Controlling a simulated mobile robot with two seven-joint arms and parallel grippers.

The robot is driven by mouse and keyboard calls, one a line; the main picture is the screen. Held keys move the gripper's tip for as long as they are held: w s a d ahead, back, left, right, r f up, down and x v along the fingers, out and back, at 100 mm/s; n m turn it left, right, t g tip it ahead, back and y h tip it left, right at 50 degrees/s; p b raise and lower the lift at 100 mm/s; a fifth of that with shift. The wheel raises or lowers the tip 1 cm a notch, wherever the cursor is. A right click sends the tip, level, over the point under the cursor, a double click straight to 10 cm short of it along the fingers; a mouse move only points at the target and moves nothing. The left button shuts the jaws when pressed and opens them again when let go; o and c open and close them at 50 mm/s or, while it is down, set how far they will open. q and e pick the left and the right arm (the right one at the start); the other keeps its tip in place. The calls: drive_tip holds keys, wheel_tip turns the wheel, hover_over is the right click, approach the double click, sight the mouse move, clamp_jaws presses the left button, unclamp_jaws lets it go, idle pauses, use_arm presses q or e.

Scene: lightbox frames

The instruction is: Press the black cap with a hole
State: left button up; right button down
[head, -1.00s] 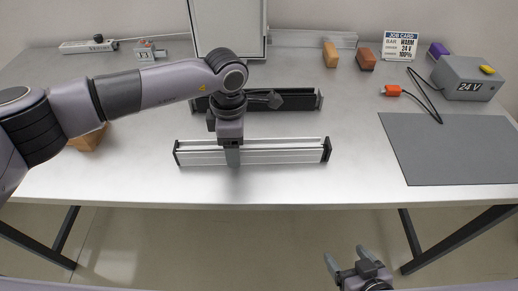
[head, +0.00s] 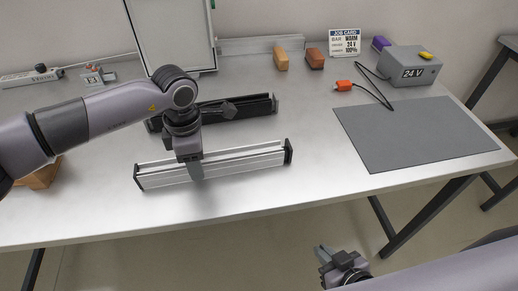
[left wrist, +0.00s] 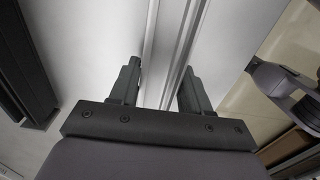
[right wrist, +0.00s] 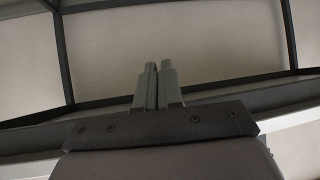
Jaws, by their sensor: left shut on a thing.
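A silver bar (head: 235,165) lies on the table with a black end cap on its left end (head: 138,178) and another on its right end (head: 288,152). Neither cap shows a clear hole at this size. My left gripper (head: 195,170) is shut across the bar left of its middle; the bar (left wrist: 165,60) also runs between the fingers in the left wrist view. My right gripper (head: 324,254) is low in front of the table edge, apart from the bar. In the right wrist view its fingers (right wrist: 158,85) are together with nothing between them.
A dark bar (head: 250,107) lies behind the silver one, before a white panel (head: 140,30). A grey mat (head: 415,135), 24 V box (head: 410,65), orange plug (head: 344,85) and job card (head: 345,42) are at right. A wooden block (head: 42,176) is at left.

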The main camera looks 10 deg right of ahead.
drive_tip(key=w+a+r+m+g+y, duration=0.2)
drive_tip(key=r+y, duration=0.1)
drive_tip(key=r, duration=0.6)
drive_tip(key=w+a+r+m+g+y, duration=0.1)
drive_tip(key=w+a+r+m+y, duration=0.15)
drive_tip(key=r, duration=0.65)
drive_tip(key=w+d+r, duration=0.1)
drive_tip(key=w+d, duration=0.1)
drive_tip(key=w+d+r+n+h, duration=0.1)
drive_tip(key=w+d, duration=0.1)
drive_tip(key=w, duration=0.1)
drive_tip(key=w+d+n+g, duration=0.1)
drive_tip(key=w+d, duration=0.1)
drive_tip(key=shift+w+d+r+n, duration=0.25)
drive_tip(key=shift+w+r, duration=0.05)
drive_tip(key=shift+r, duration=0.1)
drive_tip(key=w+d+r+n+g, duration=0.1)
drive_tip(key=w+d+r+g, duration=0.1)
drive_tip(key=w+d+r, duration=0.2)
drive_tip(key=shift+d+r+h, duration=0.35)
drive_tip(key=shift+d+r, duration=0.1)
